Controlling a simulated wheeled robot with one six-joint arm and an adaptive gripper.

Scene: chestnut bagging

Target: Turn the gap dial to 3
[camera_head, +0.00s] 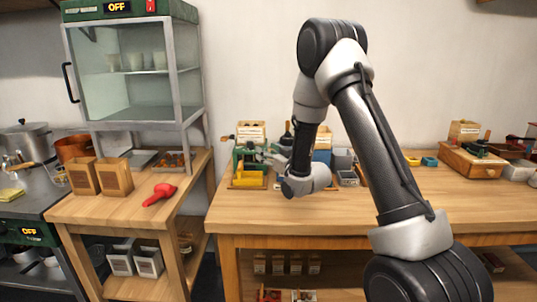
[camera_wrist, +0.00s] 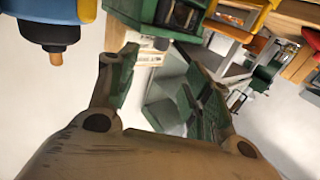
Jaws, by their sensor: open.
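A small green machine (camera_head: 249,152) stands on the long wooden table, with a yellow part (camera_head: 248,177) at its front. No gap dial or number can be made out in either view. My gripper (camera_wrist: 165,75) is open in the wrist view, with nothing seen between its fingers. Green machine parts (camera_wrist: 175,14) show beyond the fingertips at the top of that view. In the head view my wrist hangs over the table just right of the green machine and hides part of what is behind it. I cannot tell whether the fingers touch anything.
A blue and yellow object with a tan tip (camera_wrist: 46,25) is close by at upper left in the wrist view. Grey bins (camera_head: 343,160) stand right of my wrist. A wooden box (camera_head: 472,160) is farther right. The table's front (camera_head: 270,212) is clear.

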